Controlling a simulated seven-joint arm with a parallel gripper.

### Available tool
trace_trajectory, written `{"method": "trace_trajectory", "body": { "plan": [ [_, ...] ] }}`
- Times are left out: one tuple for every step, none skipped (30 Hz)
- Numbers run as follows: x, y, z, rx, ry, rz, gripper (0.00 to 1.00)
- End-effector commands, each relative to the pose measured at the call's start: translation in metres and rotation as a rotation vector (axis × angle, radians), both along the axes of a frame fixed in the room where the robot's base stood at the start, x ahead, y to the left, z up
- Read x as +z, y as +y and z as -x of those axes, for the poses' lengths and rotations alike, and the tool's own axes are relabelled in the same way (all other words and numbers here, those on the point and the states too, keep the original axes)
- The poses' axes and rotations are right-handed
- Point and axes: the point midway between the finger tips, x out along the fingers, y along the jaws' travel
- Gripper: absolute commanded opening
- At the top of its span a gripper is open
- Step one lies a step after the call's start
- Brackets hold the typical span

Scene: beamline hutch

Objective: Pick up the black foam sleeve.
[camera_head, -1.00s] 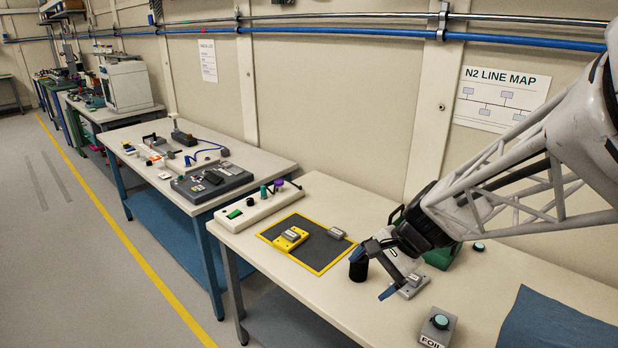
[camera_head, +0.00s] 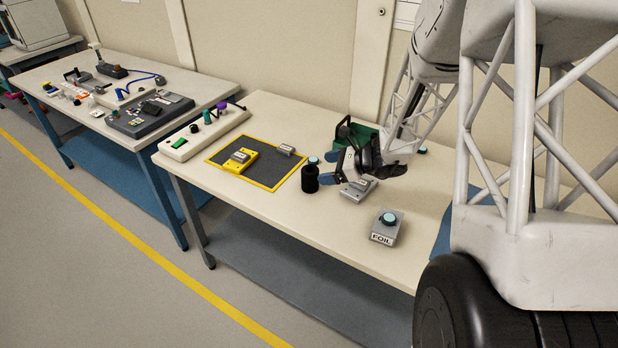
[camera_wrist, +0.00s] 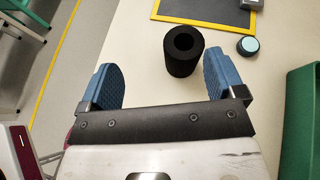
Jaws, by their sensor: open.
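The black foam sleeve (camera_head: 310,180) stands upright on the near table, just right of the yellow-edged mat. In the wrist view the black foam sleeve (camera_wrist: 183,52) shows its round hole from above. My gripper (camera_head: 329,171) is open and empty, close to the sleeve on its right side in the head view. In the wrist view my gripper (camera_wrist: 163,85) has its two blue fingers spread wide. The sleeve lies ahead of the fingertips, nearer the right finger, and does not appear to be gripped.
A yellow-edged dark mat (camera_head: 272,171) holds a yellow device (camera_head: 241,160) and a grey block (camera_head: 286,149). A teal-topped round piece (camera_wrist: 248,45) is right of the sleeve. A green case (camera_head: 360,132) stands behind my gripper. The FOIL box (camera_head: 387,227) stands nearer the front edge.

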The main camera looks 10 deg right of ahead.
Motion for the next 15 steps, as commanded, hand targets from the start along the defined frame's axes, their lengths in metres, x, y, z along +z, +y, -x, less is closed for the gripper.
{"method": "trace_trajectory", "body": {
  "plan": [
    [-0.008, -0.005, -0.006, -0.029, 0.014, -0.022, 0.89],
    [-0.011, -0.008, -0.008, -0.045, 0.02, -0.034, 0.89],
    [-0.015, -0.011, -0.011, -0.063, 0.027, -0.047, 0.89],
    [-0.017, -0.013, -0.013, -0.075, 0.032, -0.054, 0.89],
    [-0.019, -0.015, -0.015, -0.084, 0.035, -0.06, 0.89],
    [-0.021, -0.016, -0.017, -0.095, 0.039, -0.068, 0.89],
    [-0.023, -0.017, -0.018, -0.101, 0.041, -0.073, 0.89],
    [-0.024, -0.018, -0.019, -0.104, 0.043, -0.075, 0.89],
    [-0.024, -0.019, -0.019, -0.107, 0.044, -0.077, 0.89],
    [-0.024, -0.019, -0.019, -0.109, 0.044, -0.078, 0.89],
    [-0.024, -0.019, -0.019, -0.11, 0.044, -0.078, 0.89],
    [-0.024, -0.019, -0.019, -0.11, 0.044, -0.078, 0.89],
    [-0.024, -0.019, -0.019, -0.11, 0.043, -0.078, 0.89],
    [-0.024, -0.019, -0.019, -0.109, 0.044, -0.078, 0.89],
    [-0.024, -0.019, -0.019, -0.109, 0.044, -0.078, 0.89]
  ]
}}
